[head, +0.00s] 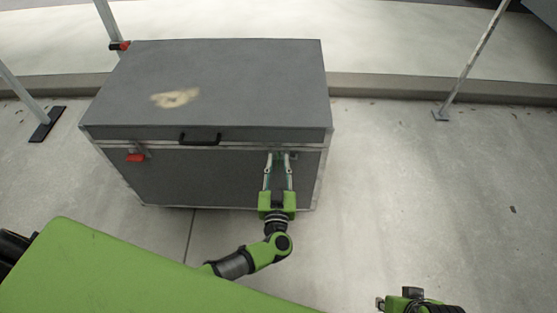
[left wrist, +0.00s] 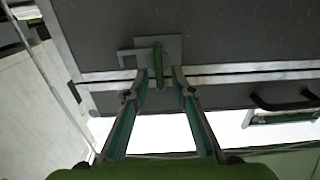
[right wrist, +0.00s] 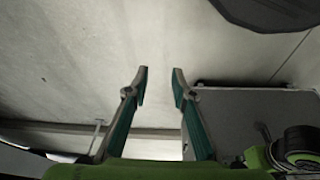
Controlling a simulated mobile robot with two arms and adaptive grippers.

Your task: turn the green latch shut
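The grey case (head: 165,180) stands on the floor with its lid (head: 225,85) down. The green latch (left wrist: 158,65) shows in the left wrist view as a short bar on a metal plate by the lid seam. It lies roughly across the seam's direction. My left gripper (head: 278,157) is at the right part of the case's front. Its fingertips, also in the left wrist view (left wrist: 160,75), are apart on either side of the latch; contact is unclear. In the head view the fingers largely hide the latch. My right gripper (right wrist: 161,70) is open and empty, away from the case.
A red latch (head: 136,157) is on the left of the case's front, and a black handle (head: 200,138) is in the middle of the lid edge. Metal poles stand at the left and right (head: 470,65). The floor right of the case is clear.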

